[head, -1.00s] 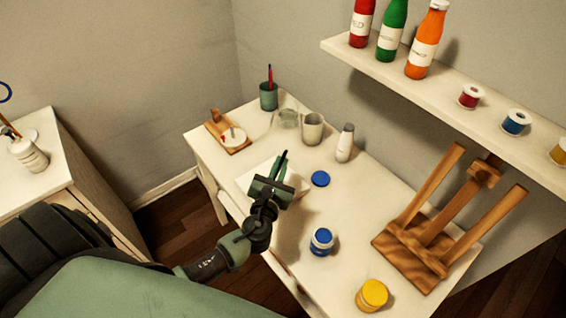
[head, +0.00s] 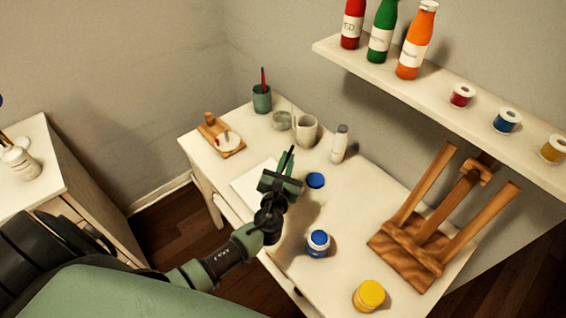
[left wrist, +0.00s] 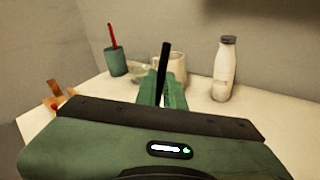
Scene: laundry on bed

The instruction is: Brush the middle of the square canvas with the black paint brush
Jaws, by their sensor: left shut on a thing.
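The square canvas (head: 250,184) is a flat white sheet or board lying on the white table, left of my left gripper in the head view; its right part is hidden behind the gripper. My left gripper (head: 287,165) is shut on the black paint brush (head: 291,155), which sticks up between the fingers. In the left wrist view the dark brush (left wrist: 165,62) stands nearly upright between the green fingertips (left wrist: 162,90). The canvas cannot be made out there. I cannot tell whether the brush touches anything. My right gripper is not in view.
Blue paint jar (head: 318,243), blue lid (head: 316,180), yellow jar (head: 369,296) and easel (head: 430,230) are right of the gripper. A mug (head: 306,131), white bottle (head: 340,144), green cup (head: 262,99) and wooden board (head: 228,150) stand behind. A shelf (head: 440,105) overhangs the back.

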